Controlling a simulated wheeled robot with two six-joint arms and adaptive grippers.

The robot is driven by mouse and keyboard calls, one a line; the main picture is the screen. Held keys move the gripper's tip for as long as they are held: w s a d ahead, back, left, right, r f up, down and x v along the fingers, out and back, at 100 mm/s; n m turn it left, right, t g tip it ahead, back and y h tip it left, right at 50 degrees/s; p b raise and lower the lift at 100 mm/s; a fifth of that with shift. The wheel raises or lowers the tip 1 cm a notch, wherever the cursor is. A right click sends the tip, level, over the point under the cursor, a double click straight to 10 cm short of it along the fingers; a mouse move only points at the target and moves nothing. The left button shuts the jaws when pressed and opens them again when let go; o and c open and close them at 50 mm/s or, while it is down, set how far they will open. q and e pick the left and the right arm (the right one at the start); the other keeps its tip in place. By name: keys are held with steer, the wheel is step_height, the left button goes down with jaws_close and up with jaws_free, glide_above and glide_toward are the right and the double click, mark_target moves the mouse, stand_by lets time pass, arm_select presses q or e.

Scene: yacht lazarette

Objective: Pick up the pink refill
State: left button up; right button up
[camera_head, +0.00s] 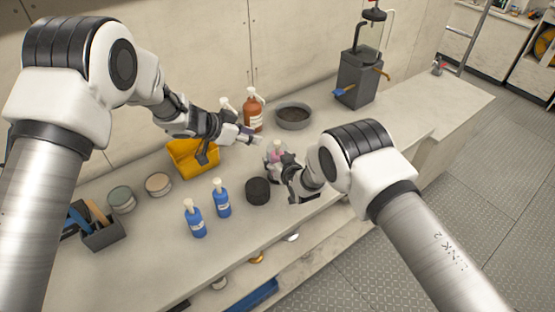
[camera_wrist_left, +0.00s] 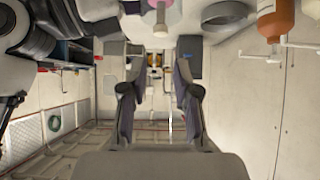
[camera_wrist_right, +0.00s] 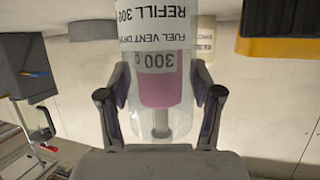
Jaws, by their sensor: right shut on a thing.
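The pink refill (camera_wrist_right: 160,85) is a clear bottle with pink contents and white labels reading "REFILL" and "FUEL VENT". It fills the middle of the right wrist view between the two fingers. My right gripper (camera_wrist_right: 158,100) is shut on it. In the head view the refill (camera_head: 276,148) shows partly behind my right gripper (camera_head: 283,160), over the bench. My left gripper (camera_head: 258,138) is empty and open, above the bench to the left of and behind the refill. Its fingers are apart in the left wrist view (camera_wrist_left: 158,65), with the refill (camera_wrist_left: 160,8) at the top edge.
A black round lid or puck (camera_head: 257,191) and two blue pump bottles (camera_head: 221,198) stand in front. A yellow bin (camera_head: 183,160), brown pump bottle (camera_head: 253,112), grey bowl (camera_head: 293,117) and dark pump apparatus (camera_head: 360,75) stand behind. The bench's right end is mostly clear.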

arm_select(q)
steer(key=d+r+t+h, duration=0.2)
steer(key=n+t+y, duration=0.4)
steer(key=n, duration=0.1)
glide_toward(276, 147)
steer(key=shift+g, duration=0.3)
steer(key=x, duration=0.9)
steer(key=shift+w, duration=0.25)
jaws_close()
